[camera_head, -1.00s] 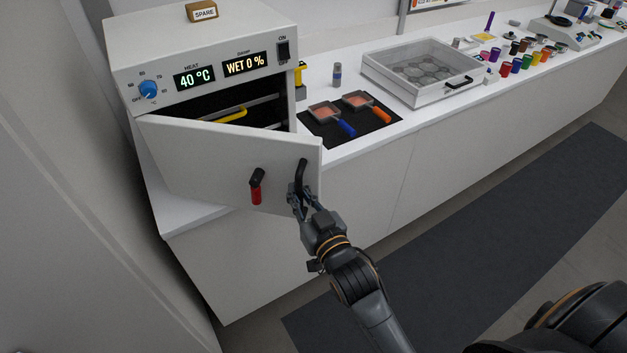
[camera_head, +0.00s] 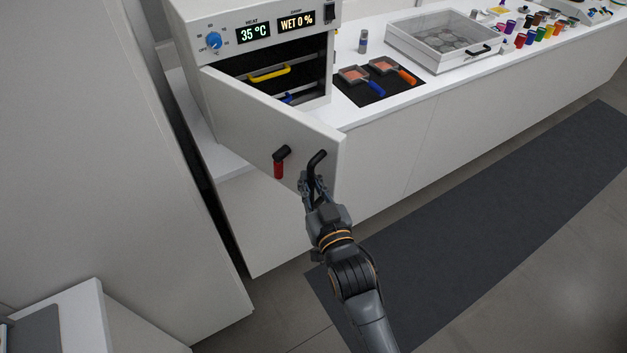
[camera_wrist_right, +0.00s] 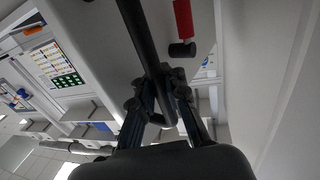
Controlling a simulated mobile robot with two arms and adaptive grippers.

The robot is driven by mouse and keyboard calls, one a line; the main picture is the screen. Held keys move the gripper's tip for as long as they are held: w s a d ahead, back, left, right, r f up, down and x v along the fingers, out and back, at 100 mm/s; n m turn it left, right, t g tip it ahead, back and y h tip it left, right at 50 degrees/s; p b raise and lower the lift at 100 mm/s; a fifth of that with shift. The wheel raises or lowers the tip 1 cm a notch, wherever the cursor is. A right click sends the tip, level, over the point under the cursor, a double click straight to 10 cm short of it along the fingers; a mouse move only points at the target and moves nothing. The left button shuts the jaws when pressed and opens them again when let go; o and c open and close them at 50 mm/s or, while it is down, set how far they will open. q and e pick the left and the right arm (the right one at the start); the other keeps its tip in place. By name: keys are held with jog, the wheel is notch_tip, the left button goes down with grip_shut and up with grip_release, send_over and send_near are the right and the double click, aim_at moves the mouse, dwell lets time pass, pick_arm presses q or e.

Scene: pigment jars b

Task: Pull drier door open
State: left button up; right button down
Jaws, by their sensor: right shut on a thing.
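The drier (camera_head: 210,70) is a white box on the left end of the counter. Its white door (camera_head: 245,120) stands part open, swung out at an angle, with its hinge side at the left. My right gripper (camera_head: 312,185) is shut on the black door handle (camera_head: 318,160) near the door's free edge. The handle also shows between the fingers in the right wrist view (camera_wrist_right: 140,40). A red-gripped latch (camera_head: 280,163) is on the door left of the handle. Inside the drier are a yellow handle (camera_head: 269,74) and a blue one (camera_head: 287,98). My left gripper is out of view.
A black mat (camera_head: 355,97) with two pans, blue- and orange-handled, lies right of the drier. A clear-lidded box (camera_head: 440,55) and several coloured jars stand farther right. A white cabinet (camera_head: 80,325) is at lower left. Open floor and a dark floor mat (camera_head: 480,225) lie in front.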

jog(key=shift+d+f, duration=0.2)
jog(key=shift+d, duration=0.05)
jog(key=c, duration=1.4)
grip_release()
jog(key=shift+s+d, duration=0.1)
jog(key=shift+d, duration=0.05)
jog(key=shift+o, duration=0.2)
jog(key=shift+s+d+r, duration=0.1)
jog(key=shift+s+r, duration=0.05)
jog(key=shift+r, duration=0.05)
jog(key=shift+s, duration=0.2)
jog(key=v, duration=1.1)
jog(key=shift+s, duration=0.3)
jog(key=shift+d, duration=0.1)
